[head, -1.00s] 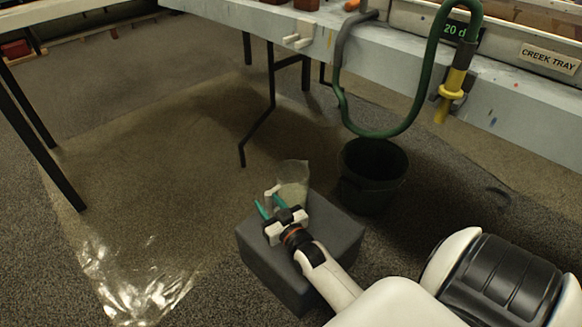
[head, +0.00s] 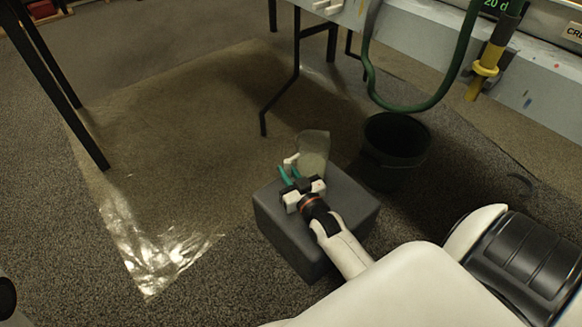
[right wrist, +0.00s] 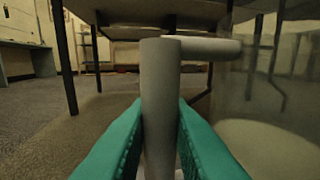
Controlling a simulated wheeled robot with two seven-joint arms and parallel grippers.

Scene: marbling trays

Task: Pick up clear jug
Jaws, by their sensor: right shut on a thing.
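The clear jug (head: 314,148) is a see-through vessel with a pale handle (head: 291,160), at the far edge of a dark grey block in the head view. My right gripper (head: 289,175) has teal fingers and is at the handle side of the jug. In the right wrist view the teal fingers (right wrist: 160,140) are shut on the upright part of the grey-white handle (right wrist: 160,90). The jug's clear wall (right wrist: 265,100) fills the right of that view. I cannot tell whether the jug's base touches the block. My left gripper is not in view.
The grey block (head: 300,235) stands on carpet beside a clear plastic floor sheet (head: 190,130). A dark bucket (head: 393,150) is just right of the jug, under a green hose (head: 425,105). The table edge (head: 455,60) and black table legs are beyond.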

